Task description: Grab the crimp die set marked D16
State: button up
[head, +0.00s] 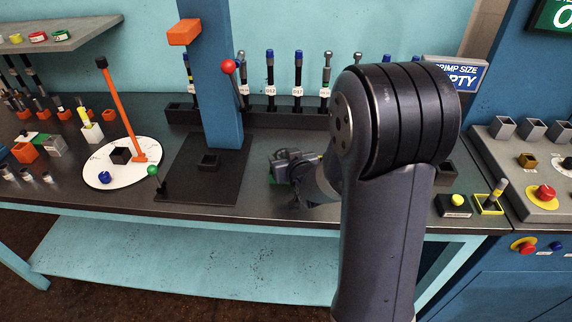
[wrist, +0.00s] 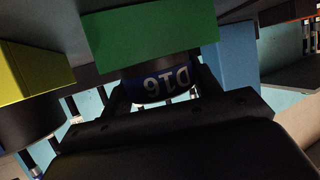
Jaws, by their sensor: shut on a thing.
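In the wrist view, a dark round piece with a blue band marked D16 (wrist: 165,85) shows between the fingers of my gripper (wrist: 160,98). The lettering is upside down there. A green block (wrist: 150,35) adjoins it; I cannot tell whether the two are one piece. My gripper is shut on the D16 die set. In the head view, my gripper (head: 287,166) is low over the bench, right of the blue post, with a bit of green (head: 273,179) at its tip. My arm hides the bench behind it. I cannot tell whether the die set touches the bench.
The blue post (head: 210,75) stands on a dark plate (head: 190,185) left of my gripper. A rack (head: 275,119) with several upright hose fittings runs along the back. A green-knobbed lever (head: 153,171) and a white dial plate (head: 110,175) lie farther left. A yellow block (wrist: 35,70) shows in the wrist view.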

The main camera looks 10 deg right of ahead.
jog(key=shift+c, duration=0.9)
jog(key=shift+r, duration=0.1)
